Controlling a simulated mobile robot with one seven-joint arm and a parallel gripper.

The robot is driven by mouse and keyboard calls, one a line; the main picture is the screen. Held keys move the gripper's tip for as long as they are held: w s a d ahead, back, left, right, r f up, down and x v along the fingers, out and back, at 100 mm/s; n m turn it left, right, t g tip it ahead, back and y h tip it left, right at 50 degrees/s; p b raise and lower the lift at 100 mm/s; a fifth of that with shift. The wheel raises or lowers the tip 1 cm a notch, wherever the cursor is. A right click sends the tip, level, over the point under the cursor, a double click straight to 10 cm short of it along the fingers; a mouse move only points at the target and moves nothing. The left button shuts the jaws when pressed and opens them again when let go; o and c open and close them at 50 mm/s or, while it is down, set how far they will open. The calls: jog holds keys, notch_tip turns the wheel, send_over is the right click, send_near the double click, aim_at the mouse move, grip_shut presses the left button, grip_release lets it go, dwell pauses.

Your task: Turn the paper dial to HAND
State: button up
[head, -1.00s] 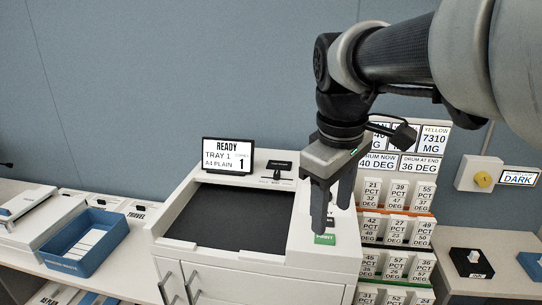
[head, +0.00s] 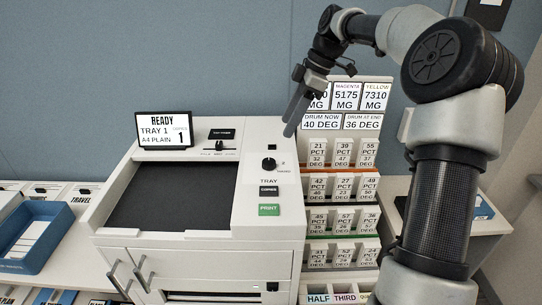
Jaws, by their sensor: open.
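A small round black knob (head: 268,164), which looks like the paper dial, sits on the white right-hand panel of the copier (head: 245,225) in the head view. A light pointer mark shows on it, with tiny lettering at its right that I cannot read for sure. Below the knob are the word TRAY, a black COPIES button (head: 268,191) and a green PRINT button (head: 269,210). My gripper (head: 289,130) is open and empty, above and to the right of the knob in the picture, apart from it. Its fingers point down and left, seen nearly edge-on.
The display (head: 163,130) reads READY, TRAY 1, A4 PLAIN, copies 1. A slider (head: 219,147) sits right of it. A rack of labelled white blocks (head: 340,190) stands close at the right. A blue tray (head: 30,240) is at the left.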

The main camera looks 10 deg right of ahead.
aim_at(269, 161)
jog(key=x, duration=1.3)
jog(key=shift+d+p, duration=0.1)
jog(key=shift+p, duration=0.2)
jog(key=c, duration=1)
jog(key=shift+f, duration=0.1)
jog(key=shift+c, duration=0.2)
